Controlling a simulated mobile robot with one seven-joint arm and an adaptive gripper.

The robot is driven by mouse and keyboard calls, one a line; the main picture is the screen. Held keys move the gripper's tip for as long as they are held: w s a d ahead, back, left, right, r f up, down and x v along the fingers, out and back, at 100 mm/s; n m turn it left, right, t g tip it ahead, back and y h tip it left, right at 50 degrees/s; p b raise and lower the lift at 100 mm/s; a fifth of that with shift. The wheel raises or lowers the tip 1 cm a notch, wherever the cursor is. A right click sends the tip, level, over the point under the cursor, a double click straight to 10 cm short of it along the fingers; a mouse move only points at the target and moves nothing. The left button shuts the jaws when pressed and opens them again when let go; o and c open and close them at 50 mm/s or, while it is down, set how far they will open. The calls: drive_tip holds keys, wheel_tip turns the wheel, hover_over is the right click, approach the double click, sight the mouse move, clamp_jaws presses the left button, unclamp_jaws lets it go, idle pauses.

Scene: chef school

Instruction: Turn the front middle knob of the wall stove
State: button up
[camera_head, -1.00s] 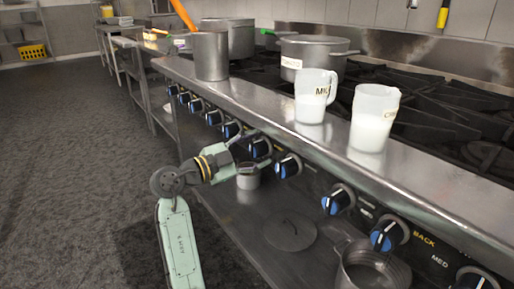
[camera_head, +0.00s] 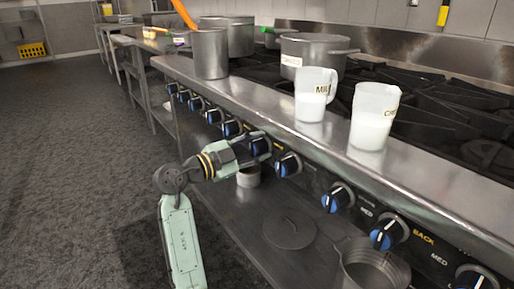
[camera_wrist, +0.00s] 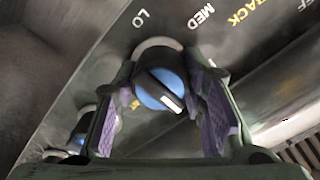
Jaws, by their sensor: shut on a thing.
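The wall stove (camera_head: 330,175) has a row of black knobs with blue faces along its front panel. My gripper (camera_head: 262,146) is at one knob (camera_head: 259,147) near the middle of the row. In the wrist view this knob (camera_wrist: 160,88) sits between the two purple-padded fingers of my gripper (camera_wrist: 165,95). The fingers are shut on it from both sides. Its white pointer is turned toward the lower right of that view. The labels LO, MED and BACK show on the panel beyond it.
A neighbouring knob (camera_head: 288,164) is close to the right of my gripper. A milk jug (camera_head: 312,100) and a second jug (camera_head: 372,120) stand on the stove's front ledge. Pots stand behind. A lower shelf (camera_head: 250,210) holds a lid (camera_head: 289,232) and a pot (camera_head: 372,268).

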drive_tip(key=shift+c, duration=0.7)
